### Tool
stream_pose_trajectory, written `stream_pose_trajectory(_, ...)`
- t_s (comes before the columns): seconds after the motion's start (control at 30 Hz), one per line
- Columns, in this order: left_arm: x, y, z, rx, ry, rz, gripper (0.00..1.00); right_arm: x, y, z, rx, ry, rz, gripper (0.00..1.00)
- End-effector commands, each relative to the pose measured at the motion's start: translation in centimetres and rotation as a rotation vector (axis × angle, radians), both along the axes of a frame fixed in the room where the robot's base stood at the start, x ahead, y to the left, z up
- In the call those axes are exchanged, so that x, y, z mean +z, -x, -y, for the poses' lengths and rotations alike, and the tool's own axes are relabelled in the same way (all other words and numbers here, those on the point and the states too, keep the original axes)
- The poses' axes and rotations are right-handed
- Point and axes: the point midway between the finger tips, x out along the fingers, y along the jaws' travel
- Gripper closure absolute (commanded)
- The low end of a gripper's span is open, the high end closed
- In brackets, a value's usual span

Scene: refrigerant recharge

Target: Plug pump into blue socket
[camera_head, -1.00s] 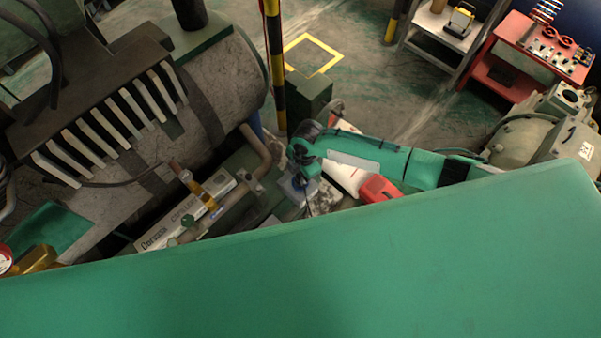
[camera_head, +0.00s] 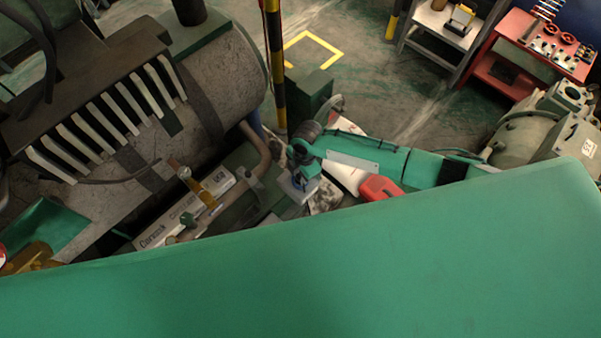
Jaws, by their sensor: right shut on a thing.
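My right gripper (camera_head: 299,187) is at the end of the teal arm that comes in from the right. It points down beside the grey-green machine frame, right of the bent pipe. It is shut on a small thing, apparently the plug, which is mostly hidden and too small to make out. A red and white object, its red part (camera_head: 380,188) showing clearest, lies partly behind my right arm; I cannot tell whether it is the pump. I cannot make out a blue socket. My left gripper is not in view.
A large grey tank (camera_head: 224,75) and a bent pipe (camera_head: 256,150) stand left of the gripper. A striped yellow-black post (camera_head: 275,70) rises behind. A white labelled box (camera_head: 165,231) lies lower left. A red cart (camera_head: 510,80) stands far right. Open floor (camera_head: 375,90) lies behind the arm.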

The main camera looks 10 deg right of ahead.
Motion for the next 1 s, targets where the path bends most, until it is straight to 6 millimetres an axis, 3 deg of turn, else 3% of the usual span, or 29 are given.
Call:
stream_pose_trajectory(0.03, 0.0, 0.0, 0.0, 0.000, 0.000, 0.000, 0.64, 0.0, 0.0, 0.0, 0.000, 0.000, 0.000, 0.68)
stream_pose_trajectory(0.13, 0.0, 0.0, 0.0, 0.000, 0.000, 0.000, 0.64, 0.0, 0.0, 0.0, 0.000, 0.000, 0.000, 0.48)
stream_pose_trajectory(0.57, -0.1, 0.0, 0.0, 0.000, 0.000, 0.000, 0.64, 0.9, -0.1, 0.2, -0.001, -0.001, 0.002, 0.48)
stream_pose_trajectory(0.77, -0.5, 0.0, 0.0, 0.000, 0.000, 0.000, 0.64, 4.3, -0.4, 0.5, 0.000, -0.001, 0.005, 0.48)
stream_pose_trajectory(1.0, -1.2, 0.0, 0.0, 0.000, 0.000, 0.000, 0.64, 9.7, -0.6, 1.1, 0.002, -0.002, 0.004, 0.48)
